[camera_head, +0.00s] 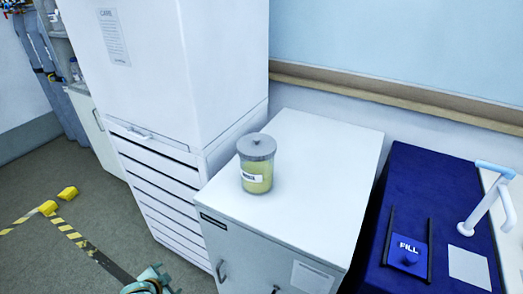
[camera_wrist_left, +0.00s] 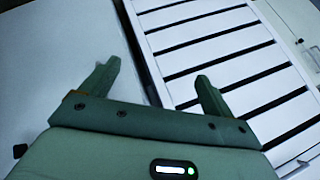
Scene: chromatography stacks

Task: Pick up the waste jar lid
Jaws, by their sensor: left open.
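The waste jar (camera_head: 256,177) is a clear jar with yellow-green contents and a white label, standing upright on a white cabinet. Its grey lid (camera_head: 257,147) with a small top knob sits on the jar. My left gripper shows in the left wrist view (camera_wrist_left: 158,71), its two green fingers spread apart with nothing between them. Neither the jar nor the lid shows in that view. In the head view only a green piece of my left arm shows at the bottom edge, low and to the left of the jar. My right gripper is not in view.
The white cabinet top (camera_head: 310,150) is clear around the jar. A tall white cabinet with drawers (camera_head: 160,185) stands to its left. A blue surface with a FILL panel (camera_head: 408,248) and a pale blue handle (camera_head: 487,195) are on the right.

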